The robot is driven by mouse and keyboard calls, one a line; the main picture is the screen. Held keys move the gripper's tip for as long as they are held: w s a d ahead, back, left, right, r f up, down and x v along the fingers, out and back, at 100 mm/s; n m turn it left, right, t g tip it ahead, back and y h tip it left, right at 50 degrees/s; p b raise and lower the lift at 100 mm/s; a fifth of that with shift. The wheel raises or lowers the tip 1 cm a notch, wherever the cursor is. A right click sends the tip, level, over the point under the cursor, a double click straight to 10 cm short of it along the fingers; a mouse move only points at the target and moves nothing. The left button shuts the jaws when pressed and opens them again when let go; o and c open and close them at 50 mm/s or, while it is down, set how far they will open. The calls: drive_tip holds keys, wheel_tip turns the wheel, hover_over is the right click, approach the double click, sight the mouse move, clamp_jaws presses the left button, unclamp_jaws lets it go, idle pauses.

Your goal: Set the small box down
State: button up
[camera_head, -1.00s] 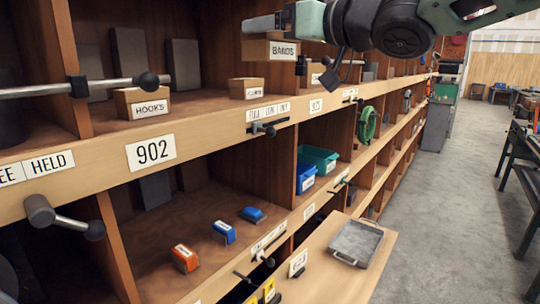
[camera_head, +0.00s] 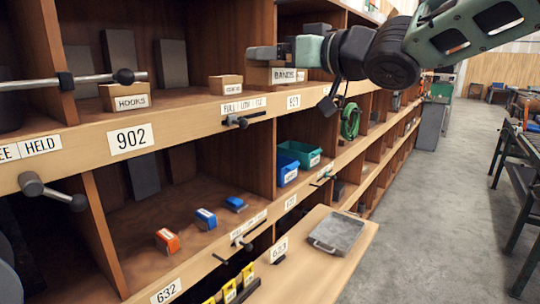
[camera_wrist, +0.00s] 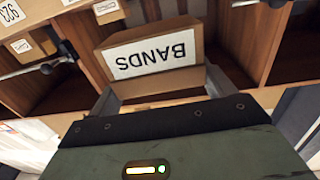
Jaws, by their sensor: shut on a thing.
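The small brown box labelled BANDS (camera_head: 284,76) is held in my gripper (camera_head: 262,54), at the upper shelf bay above the 821 tag. In the wrist view, the box (camera_wrist: 155,54) sits between the two grey fingers of my gripper (camera_wrist: 160,95), its label upside down in that picture. The gripper is shut on it. In the head view, the box's underside is close to the level of the upper shelf board (camera_head: 190,118). I cannot tell whether it touches the board.
A HOOKS box (camera_head: 129,96) and a smaller box (camera_head: 226,86) stand on the upper shelf to the left. Blue (camera_head: 285,172) and teal (camera_head: 300,153) bins stand below. A grey tray (camera_head: 338,234) lies on the pull-out board. The aisle floor (camera_head: 410,225) is clear.

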drive_tip(key=w+d+f+m+t+h+b, duration=0.1)
drive_tip(key=w+d+f, duration=0.15)
drive_tip(key=f, duration=0.65)
drive_tip(key=w+d+f+h+b, duration=0.15)
drive_tip(key=w+f, duration=0.25)
drive_tip(key=f, duration=0.5)
drive_tip(key=w+d+f+m+t+h+b, duration=0.1)
drive_tip(key=d+f+m+t+h+b, duration=0.2)
drive_tip(key=d+f, duration=0.8)
drive_tip(key=w+d+f+m+t+h, duration=0.15)
drive_tip(key=d+f+m+h, duration=0.5)
drive_tip(key=f, duration=0.85)
drive_tip(key=s+d+f+h+b, duration=0.1)
drive_tip(key=s+d+f, duration=0.3)
drive_tip(key=d, duration=0.5)
drive_tip(key=s+f, duration=0.6)
drive_tip(key=f, duration=0.7)
drive_tip(key=s+f, duration=0.4)
drive_tip(key=s, duration=0.6)
drive_tip(key=shift+n+t+h, duration=0.3)
drive_tip(key=shift+n+t, duration=0.05)
drive_tip(key=shift+n, duration=0.1)
